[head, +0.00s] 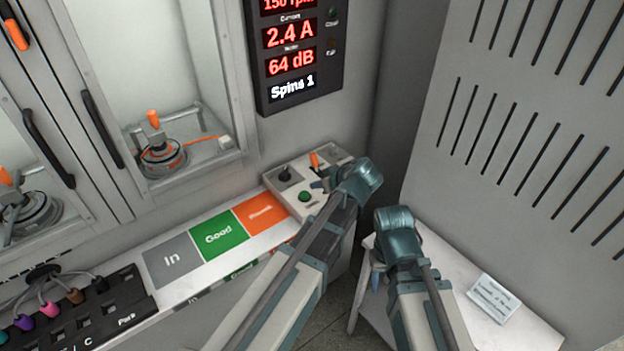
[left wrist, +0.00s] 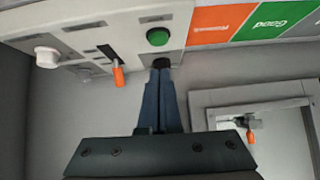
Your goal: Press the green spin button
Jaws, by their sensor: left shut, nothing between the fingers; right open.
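The green button (head: 305,197) is a round dome on the light control panel (head: 316,207). It also shows in the left wrist view (left wrist: 158,38), just beyond my fingertips. My left gripper (head: 320,185) is shut and empty, above the panel to the upper right of the button in the head view.
An orange-tipped lever (head: 314,160) stands up on the panel, close to my left fingers. A display (head: 293,60) hangs above, reading "Spins 1". Grey, Good and orange marked areas (head: 220,236) lie left of the panel. A white table (head: 520,338) with a paper note (head: 493,297) is at right.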

